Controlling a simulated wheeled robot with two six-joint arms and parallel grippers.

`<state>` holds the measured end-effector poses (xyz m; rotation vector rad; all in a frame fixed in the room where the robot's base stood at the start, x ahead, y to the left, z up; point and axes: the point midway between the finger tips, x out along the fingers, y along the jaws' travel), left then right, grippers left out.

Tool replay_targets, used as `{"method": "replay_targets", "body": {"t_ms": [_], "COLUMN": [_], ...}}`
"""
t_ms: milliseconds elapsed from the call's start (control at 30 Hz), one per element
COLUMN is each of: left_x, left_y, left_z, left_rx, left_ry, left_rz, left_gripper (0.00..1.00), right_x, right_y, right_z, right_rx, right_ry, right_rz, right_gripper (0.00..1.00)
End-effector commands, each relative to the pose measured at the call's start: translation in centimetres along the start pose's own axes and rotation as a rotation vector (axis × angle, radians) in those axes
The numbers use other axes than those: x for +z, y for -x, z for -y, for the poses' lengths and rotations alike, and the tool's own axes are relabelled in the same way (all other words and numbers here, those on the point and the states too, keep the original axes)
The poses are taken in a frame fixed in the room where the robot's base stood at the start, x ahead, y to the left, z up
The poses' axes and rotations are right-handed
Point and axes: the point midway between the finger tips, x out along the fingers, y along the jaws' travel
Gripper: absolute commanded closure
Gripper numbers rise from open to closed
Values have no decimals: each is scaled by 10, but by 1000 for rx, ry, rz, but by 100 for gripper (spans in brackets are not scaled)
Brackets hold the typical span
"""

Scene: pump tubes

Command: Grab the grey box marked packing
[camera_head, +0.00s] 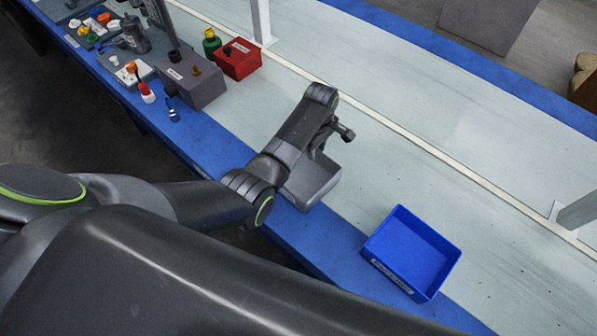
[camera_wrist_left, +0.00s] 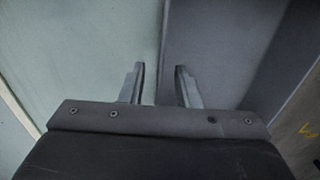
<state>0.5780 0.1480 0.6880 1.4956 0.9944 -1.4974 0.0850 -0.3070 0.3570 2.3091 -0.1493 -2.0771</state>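An open grey box (camera_head: 314,181) stands at the blue near edge of the bench in the head view, below my left gripper. Its label is not readable here. My left gripper (camera_head: 319,150) points down at the box's far side, partly hidden by its own arm. In the left wrist view my left gripper (camera_wrist_left: 160,70) is open, with its two fingers apart. The grey box (camera_wrist_left: 215,50) fills the right of that view, and its wall edge runs between the fingers. I cannot tell whether they touch it. My right gripper is not in view.
A blue bin (camera_head: 412,252) stands to the right. Another grey labelled box (camera_head: 190,82) and a red box (camera_head: 237,60) stand further left. Several small parts lie beyond them. The pale bench (camera_head: 400,165) between the left gripper and the far rail is clear.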

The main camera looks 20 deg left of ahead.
Motion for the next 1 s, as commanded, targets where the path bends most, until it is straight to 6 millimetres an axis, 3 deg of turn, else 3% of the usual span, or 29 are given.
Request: {"method": "replay_targets", "body": {"t_ms": [133,400,633,1000], "left_x": [0,0,0,0], "left_y": [-16,-18,-18,-17], "left_z": [0,0,0,0], "left_rx": [0,2,1,2], "left_ry": [0,0,0,0], "left_rz": [0,-1,-1,-1], "left_gripper": [71,71,100,100], "right_x": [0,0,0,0], "right_y": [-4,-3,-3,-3], "right_z": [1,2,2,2], "right_rx": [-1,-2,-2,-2], "right_ry": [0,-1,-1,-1], "right_rz": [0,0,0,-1], "right_gripper": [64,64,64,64]}}
